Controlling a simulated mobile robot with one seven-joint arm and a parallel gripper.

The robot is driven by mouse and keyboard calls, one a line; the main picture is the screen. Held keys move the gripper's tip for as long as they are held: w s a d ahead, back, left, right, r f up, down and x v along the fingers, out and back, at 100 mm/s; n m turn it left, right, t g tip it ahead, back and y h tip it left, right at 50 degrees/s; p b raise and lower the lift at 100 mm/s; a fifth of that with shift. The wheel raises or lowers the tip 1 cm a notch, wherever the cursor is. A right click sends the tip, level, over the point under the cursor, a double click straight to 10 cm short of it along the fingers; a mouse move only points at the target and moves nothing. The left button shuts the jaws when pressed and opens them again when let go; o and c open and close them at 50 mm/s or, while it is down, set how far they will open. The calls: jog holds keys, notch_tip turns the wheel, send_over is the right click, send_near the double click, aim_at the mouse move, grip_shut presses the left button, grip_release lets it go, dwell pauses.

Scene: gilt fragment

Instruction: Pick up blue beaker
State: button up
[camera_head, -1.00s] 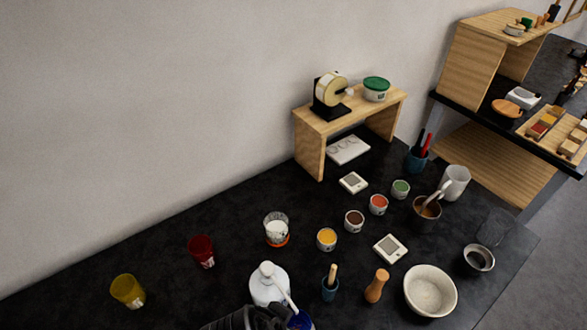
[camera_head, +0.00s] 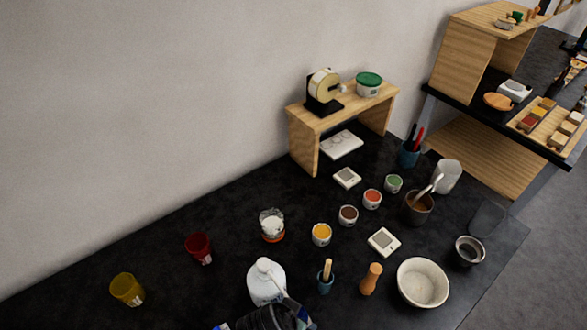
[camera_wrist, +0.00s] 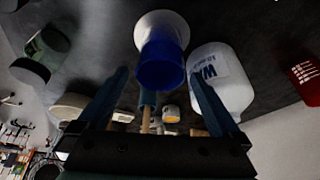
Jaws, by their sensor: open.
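The blue beaker (camera_wrist: 162,68) shows in the wrist view, a deep blue cup at the upper middle, with a white round shape at its far end. My gripper (camera_wrist: 158,76) is open, its two fingers apart on either side of the beaker's line of sight. I cannot tell whether the beaker is between them or beyond them; no contact shows. In the head view my dark gripper (camera_head: 268,317) is at the bottom edge, in front of the white bottle, and hides most of what is near it.
The white labelled bottle (camera_head: 266,283) stands close to my gripper; it also shows in the wrist view (camera_wrist: 220,82). A small blue pot with a wooden pestle (camera_head: 325,279), a wooden grinder (camera_head: 371,279) and a white bowl (camera_head: 422,282) stand to the right. Red (camera_head: 199,248) and yellow (camera_head: 127,289) beakers stand left.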

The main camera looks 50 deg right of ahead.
grip_shut()
dwell(0.4)
jog(key=shift+r, duration=0.15)
jog(key=s+a+r+b, duration=0.1)
jog(key=a+b, duration=0.1)
jog(key=a, duration=0.6)
jog(key=s+a+r+b, duration=0.2)
jog(key=a+b, duration=0.1)
jog(key=a, duration=0.6)
jog(key=shift+s+a+r, duration=0.15)
jog(key=shift+s+a, duration=0.1)
jog(key=shift+a, duration=0.05)
dwell(0.5)
dwell(1.1)
